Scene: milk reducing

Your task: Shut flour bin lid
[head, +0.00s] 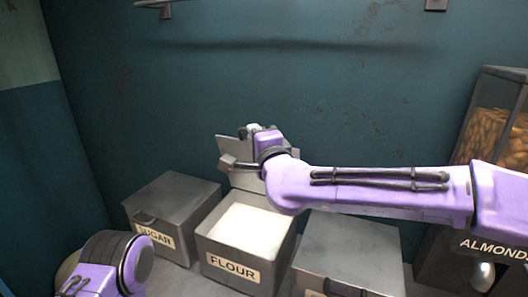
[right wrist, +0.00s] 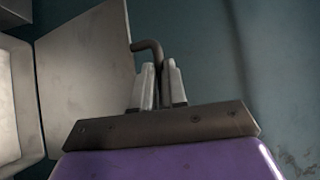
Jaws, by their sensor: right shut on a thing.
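The grey flour bin (head: 271,266) stands between two other bins in the head view, open, with white flour inside. Its flat grey lid (head: 228,148) is raised upright at the back of the bin. In the right wrist view the lid (right wrist: 85,65) fills the left side, with a dark bent handle (right wrist: 148,46) at its edge. My right gripper (right wrist: 161,78) is shut on this handle. In the head view, my right wrist hides part of the lid. My left arm shows at the lower left of the head view, but its gripper is out of view.
A closed sugar bin (head: 172,205) stands to the left, and another closed grey bin (head: 348,250) to the right. An almond dispenser (head: 490,150) stands at the far right. The teal wall (head: 330,100) is close behind the bins.

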